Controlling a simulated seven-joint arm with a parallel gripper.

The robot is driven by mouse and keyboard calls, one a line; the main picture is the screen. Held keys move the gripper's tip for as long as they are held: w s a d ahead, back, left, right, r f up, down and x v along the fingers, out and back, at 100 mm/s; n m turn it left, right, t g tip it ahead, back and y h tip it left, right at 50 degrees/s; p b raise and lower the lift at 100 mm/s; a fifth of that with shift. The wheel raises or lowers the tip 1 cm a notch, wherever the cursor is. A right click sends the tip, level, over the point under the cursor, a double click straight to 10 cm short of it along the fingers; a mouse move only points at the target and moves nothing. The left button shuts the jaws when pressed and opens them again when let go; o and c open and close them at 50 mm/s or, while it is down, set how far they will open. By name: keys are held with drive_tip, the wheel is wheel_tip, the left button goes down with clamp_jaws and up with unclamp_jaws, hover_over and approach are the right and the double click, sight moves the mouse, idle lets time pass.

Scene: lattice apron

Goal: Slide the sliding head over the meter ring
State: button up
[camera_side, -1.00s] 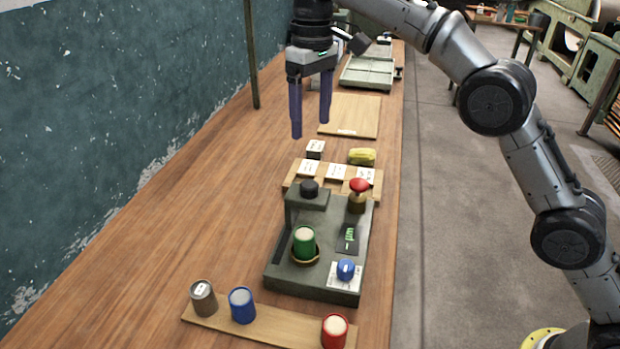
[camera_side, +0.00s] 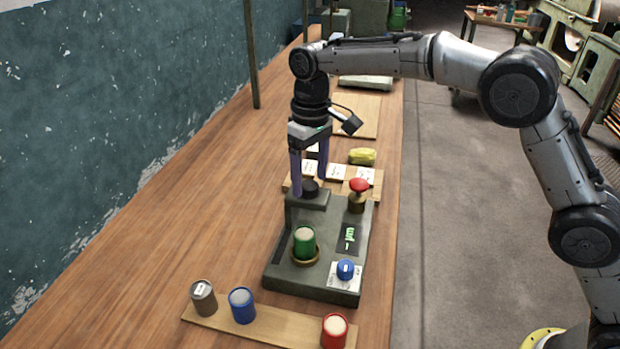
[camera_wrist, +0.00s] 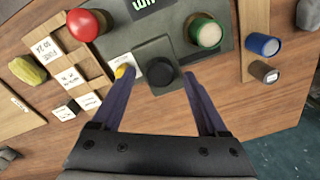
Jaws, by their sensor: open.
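The sliding head (camera_side: 308,202) is a dark grey-green block with a black knob (camera_side: 310,186) on top, at the far left end of the machine (camera_side: 290,277). The meter ring (camera_side: 304,260) is a brass ring nearer the camera, around the base of an upright green canister (camera_side: 304,241). The head and the ring stand apart. My gripper (camera_side: 310,188) points down with its purple fingers on either side of the knob. In the wrist view the black knob (camera_wrist: 160,71) sits between the open fingertips, with gaps at both sides.
A red mushroom button (camera_side: 359,185) and a blue dial (camera_side: 345,267) are on the machine's right side. A wooden rack with white cards (camera_side: 337,172) and a yellow object (camera_side: 362,156) lie behind. Grey, blue and red canisters stand on a board (camera_side: 271,323) in front.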

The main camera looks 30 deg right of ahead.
drive_tip(key=shift+f, duration=0.55)
clamp_jaws()
idle(1.1)
